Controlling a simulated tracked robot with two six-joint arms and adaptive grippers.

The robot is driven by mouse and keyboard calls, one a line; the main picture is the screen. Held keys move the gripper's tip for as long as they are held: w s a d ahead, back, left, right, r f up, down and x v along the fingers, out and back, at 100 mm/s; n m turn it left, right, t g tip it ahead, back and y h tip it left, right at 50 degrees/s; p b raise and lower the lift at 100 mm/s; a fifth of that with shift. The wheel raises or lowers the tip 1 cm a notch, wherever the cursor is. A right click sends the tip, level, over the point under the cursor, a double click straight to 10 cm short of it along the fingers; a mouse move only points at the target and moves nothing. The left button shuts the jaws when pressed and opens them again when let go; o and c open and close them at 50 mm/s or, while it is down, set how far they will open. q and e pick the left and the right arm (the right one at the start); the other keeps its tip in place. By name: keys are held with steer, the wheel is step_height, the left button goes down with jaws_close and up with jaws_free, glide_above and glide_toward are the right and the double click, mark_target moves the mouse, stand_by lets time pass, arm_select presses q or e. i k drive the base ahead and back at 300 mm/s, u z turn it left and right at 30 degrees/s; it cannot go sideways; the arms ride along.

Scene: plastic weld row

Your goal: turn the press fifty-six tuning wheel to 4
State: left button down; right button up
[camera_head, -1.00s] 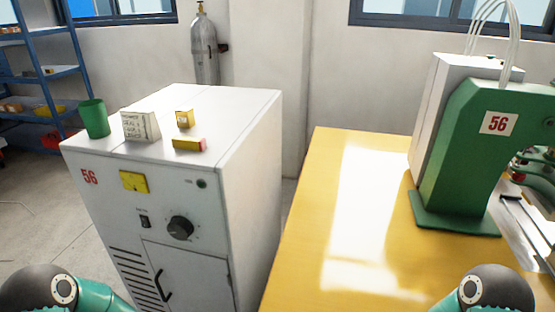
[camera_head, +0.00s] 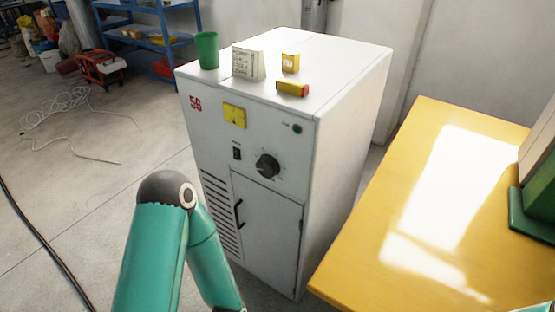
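The white cabinet (camera_head: 340,150) marked with a red 56 stands in the middle of the head view. Its front carries a black round tuning wheel (camera_head: 267,166) with a scale around it; the marks are too small to read. A yellow meter (camera_head: 234,115), a black switch (camera_head: 237,153) and a small dark green lamp (camera_head: 297,129) are on the same panel. My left arm rises at the lower left, in front of the cabinet's lower left side, and its gripper is below the frame. My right gripper is not in view either. Nothing touches the wheel.
A green cup (camera_head: 207,51), a note card (camera_head: 248,62), a small yellow box (camera_head: 290,62) and a red-yellow block (camera_head: 292,89) are on the cabinet top. A yellow table (camera_head: 400,200) stands to the right with a green press base (camera_head: 533,215). A cable (camera_head: 45,240) lies on the floor at left.

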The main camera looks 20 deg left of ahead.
mark_target(267, 166)
steer(key=z, duration=0.05)
steer(key=k, duration=1.15)
steer(key=u, duration=1.3)
steer(key=i, duration=1)
steer(key=z, duration=0.05)
